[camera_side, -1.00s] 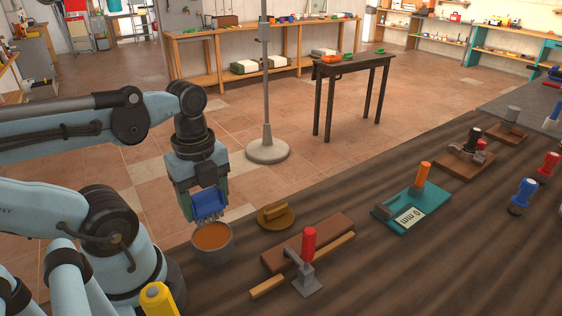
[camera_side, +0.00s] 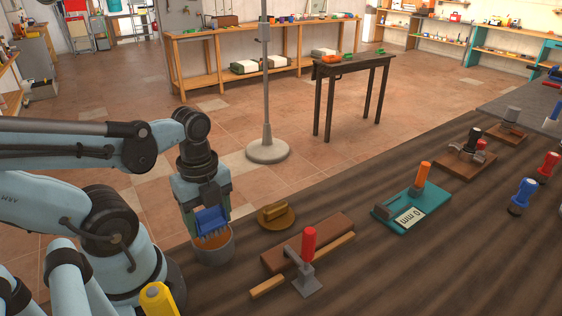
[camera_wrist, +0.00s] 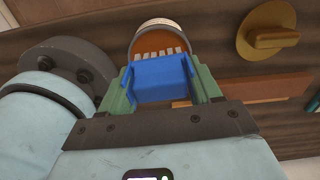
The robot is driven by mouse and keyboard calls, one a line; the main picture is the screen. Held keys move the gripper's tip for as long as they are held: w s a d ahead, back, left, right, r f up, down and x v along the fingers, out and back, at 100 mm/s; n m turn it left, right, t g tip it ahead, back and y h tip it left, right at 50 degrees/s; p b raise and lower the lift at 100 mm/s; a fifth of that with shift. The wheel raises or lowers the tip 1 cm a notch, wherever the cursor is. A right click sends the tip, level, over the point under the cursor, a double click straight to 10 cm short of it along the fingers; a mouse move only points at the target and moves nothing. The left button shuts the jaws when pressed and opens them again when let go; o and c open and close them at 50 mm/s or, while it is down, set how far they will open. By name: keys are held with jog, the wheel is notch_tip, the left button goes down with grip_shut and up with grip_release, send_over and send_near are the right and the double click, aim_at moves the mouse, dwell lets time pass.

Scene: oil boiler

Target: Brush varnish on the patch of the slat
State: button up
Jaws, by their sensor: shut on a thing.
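My gripper (camera_side: 207,211) is shut on a blue brush (camera_side: 212,222), pointing down. It also shows in the wrist view (camera_wrist: 160,82), with pale bristles toward the pot. The bristle ends are at or inside the mouth of a grey pot (camera_side: 215,254) holding orange-brown varnish (camera_side: 217,249); whether they touch the varnish I cannot tell. The pot also shows in the wrist view (camera_wrist: 160,27). The slat (camera_side: 322,256) is a light wooden strip lying beside a brown block (camera_side: 280,257), with a red-handled clamp (camera_side: 308,272) over it. I cannot make out a patch on it.
A teal plate with an orange handle (camera_side: 412,208) stands further right, with other clamps beyond. A yellow-topped item (camera_side: 157,298) is at the near edge.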

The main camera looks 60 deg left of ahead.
jog(key=shift+f, duration=0.6)
dwell(1.6)
jog(key=shift+r, duration=3.55)
jog(key=shift+w, duration=0.1)
